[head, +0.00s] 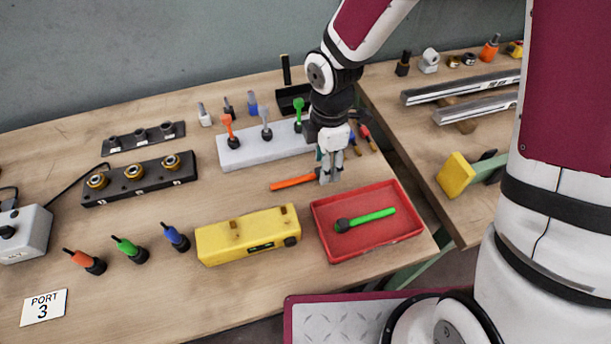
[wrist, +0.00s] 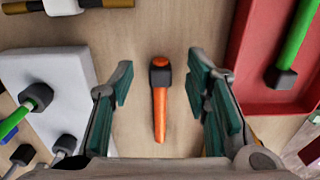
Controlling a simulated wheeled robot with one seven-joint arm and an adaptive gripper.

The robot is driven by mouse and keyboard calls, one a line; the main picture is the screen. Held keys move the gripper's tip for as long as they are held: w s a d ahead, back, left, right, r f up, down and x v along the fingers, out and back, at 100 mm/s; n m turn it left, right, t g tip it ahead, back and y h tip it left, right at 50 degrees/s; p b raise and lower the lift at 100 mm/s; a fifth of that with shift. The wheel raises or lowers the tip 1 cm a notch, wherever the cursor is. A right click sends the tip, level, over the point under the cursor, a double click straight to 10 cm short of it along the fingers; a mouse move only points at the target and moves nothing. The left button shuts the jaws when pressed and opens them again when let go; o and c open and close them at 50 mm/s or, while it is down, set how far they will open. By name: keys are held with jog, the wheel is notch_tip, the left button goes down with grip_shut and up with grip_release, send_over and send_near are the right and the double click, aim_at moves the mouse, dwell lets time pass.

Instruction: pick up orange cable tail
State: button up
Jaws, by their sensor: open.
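The orange cable tail (head: 292,183) lies flat on the wooden bench between the white block and the red tray. In the head view its right end is hidden behind my gripper (head: 330,176). In the wrist view the orange cable tail (wrist: 160,112) lies lengthwise, with a dark collar near its upper end. My gripper (wrist: 160,92) is open, with one finger on each side of the tail and clear gaps to both. Nothing is held. The fingers point down at the bench; how high they are above it is hard to tell.
The red tray (head: 416,232) holds a green cable tail (head: 372,217). The white block (head: 240,157) with upright orange, grey and green plugs stands behind. A yellow box (head: 225,240) is in front. Hand tools (head: 366,133) lie close by, behind my gripper.

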jog(key=shift+f, duration=0.85)
jog(key=shift+c, duration=0.3)
grip_shut()
